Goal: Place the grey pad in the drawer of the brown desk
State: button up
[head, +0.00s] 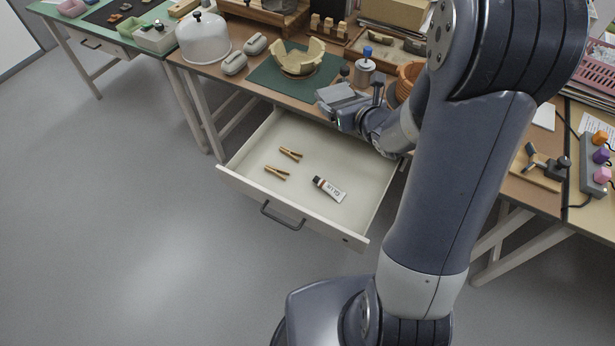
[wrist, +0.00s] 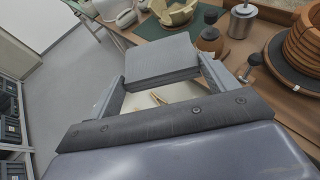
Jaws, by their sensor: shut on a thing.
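My gripper (head: 345,103) is shut on the grey pad (wrist: 162,60), a flat square block held between the two fingers in the wrist view. In the head view the pad (head: 338,93) shows at the gripper's end, above the back right of the open drawer. The drawer (head: 335,214) is pulled out from the brown desk (head: 262,87). It has a pale floor, a white front and a dark handle (head: 283,215). Two wooden clothes pegs (head: 278,173) and a labelled tube (head: 329,189) lie in it. The drawer's back right part is hidden by my arm.
On the desk stand a green mat (head: 262,76) with a partly rebuilt pale bowl (head: 299,58), two grey rounded blocks (head: 234,63), a glass dome (head: 203,38), a blue-topped metal jar (head: 365,70) and a terracotta ringed pot (wrist: 303,45). The drawer's left and front floor has free room.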

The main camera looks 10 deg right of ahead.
notch_tip(320, 180, down, 14)
jog(key=b, duration=1.2)
jog(key=n+g+y+b, duration=0.1)
jog(key=n+y+b, duration=0.2)
jog(key=b, duration=1.1)
send_over(330, 165)
jog(key=f, duration=0.1)
notch_tip(330, 165, down, 18)
jog(key=b, duration=0.7)
jog(key=shift+r+b, duration=0.2)
jog(key=shift+b, duration=0.2)
jog(key=shift+f, duration=0.1)
jog(key=shift+f, duration=0.2)
jog(key=o, duration=0.8)
jog(key=shift+r, duration=0.1)
jog(key=shift+r, duration=0.15)
